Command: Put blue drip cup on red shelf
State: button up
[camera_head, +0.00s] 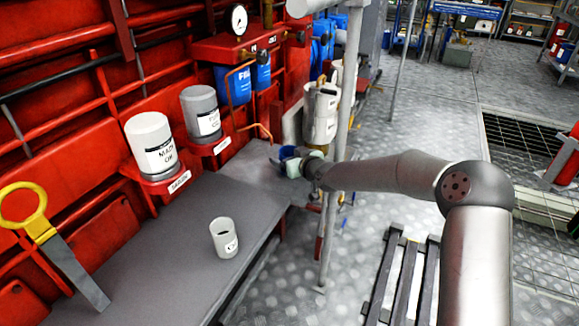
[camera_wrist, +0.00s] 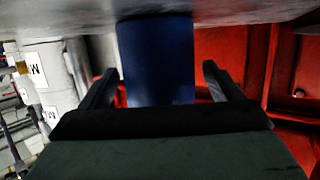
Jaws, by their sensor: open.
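The blue drip cup (camera_wrist: 155,62) shows as a dark blue cylinder in the wrist view, against the grey bench surface at the top of that picture. My gripper (camera_wrist: 160,80) is open, with one finger on each side of the cup and a gap at both sides. Whether the cup is fully between the fingers in depth is unclear. In the head view my gripper (camera_head: 286,158) is at the bench's far end, and a bit of blue shows there. Two small red shelves jut from the red wall: a nearer one (camera_head: 150,172) and a farther one (camera_head: 203,149).
A white canister (camera_head: 152,143) stands on the nearer shelf and a grey one (camera_head: 201,114) on the farther. A white cup (camera_head: 224,238) stands on the grey bench (camera_head: 150,262). A grey pole (camera_head: 339,190) rises close to my forearm. White canisters (camera_head: 320,112) hang beyond my gripper.

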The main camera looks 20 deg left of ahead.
jog(key=shift+w+a, duration=0.15)
jog(key=shift+w, duration=0.05)
jog(key=c, duration=1.2)
jog(key=shift+o, duration=0.2)
